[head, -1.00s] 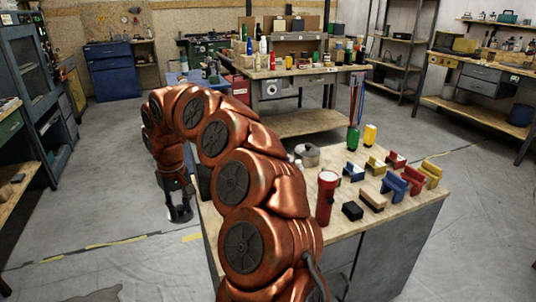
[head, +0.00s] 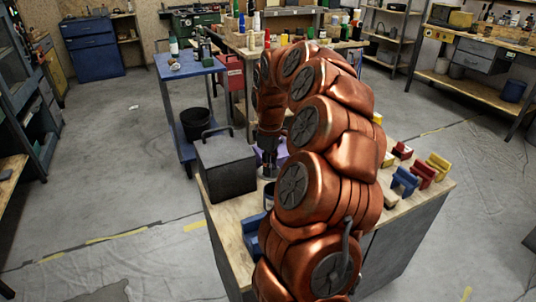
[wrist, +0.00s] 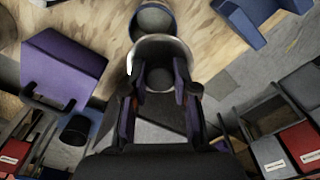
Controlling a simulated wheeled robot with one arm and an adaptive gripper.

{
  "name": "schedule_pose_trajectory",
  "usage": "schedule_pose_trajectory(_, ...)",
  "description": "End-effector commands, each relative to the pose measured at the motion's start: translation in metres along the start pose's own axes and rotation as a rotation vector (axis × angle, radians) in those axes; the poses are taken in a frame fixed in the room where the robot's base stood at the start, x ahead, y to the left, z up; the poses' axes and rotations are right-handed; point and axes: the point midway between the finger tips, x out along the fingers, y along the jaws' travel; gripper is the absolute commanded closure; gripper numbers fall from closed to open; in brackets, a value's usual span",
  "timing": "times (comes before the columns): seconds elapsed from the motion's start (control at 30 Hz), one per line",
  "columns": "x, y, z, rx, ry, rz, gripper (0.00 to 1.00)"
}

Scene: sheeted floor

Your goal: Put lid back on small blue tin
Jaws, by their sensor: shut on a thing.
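The small blue tin (wrist: 152,20) stands on the wooden bench top at the top of the wrist view. It looks round, with a dark blue side. In the head view only part of the tin (head: 268,197) shows beside my arm. My gripper (wrist: 160,82) is shut on a round pale-rimmed lid (wrist: 166,43), which overlaps the tin's near edge in the wrist view. In the head view my gripper (head: 268,153) points down, with the lid (head: 269,174) above and behind the tin. The height between lid and tin is hard to judge.
A grey box with a handle (head: 226,165) stands left of my gripper. A blue block (head: 250,236) lies near the bench's front. Coloured blocks (head: 421,175) stand at the right. A purple box (wrist: 66,62) is left of my gripper in the wrist view. My arm hides the bench middle.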

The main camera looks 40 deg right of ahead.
Motion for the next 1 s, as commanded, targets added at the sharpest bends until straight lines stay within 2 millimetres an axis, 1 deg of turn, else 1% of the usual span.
schedule_pose_trajectory(0.03,-0.003,0.003,0.007,0.000,0.000,0.000,1.00)
schedule_pose_trajectory(0.13,-0.003,0.007,0.016,-0.006,0.000,-0.001,1.00)
schedule_pose_trajectory(0.43,0.005,0.009,0.020,-0.008,-0.002,-0.001,1.00)
schedule_pose_trajectory(0.67,0.021,0.008,0.019,-0.009,-0.002,-0.002,1.00)
schedule_pose_trajectory(1.0,0.049,0.008,0.018,-0.012,-0.002,-0.002,1.00)
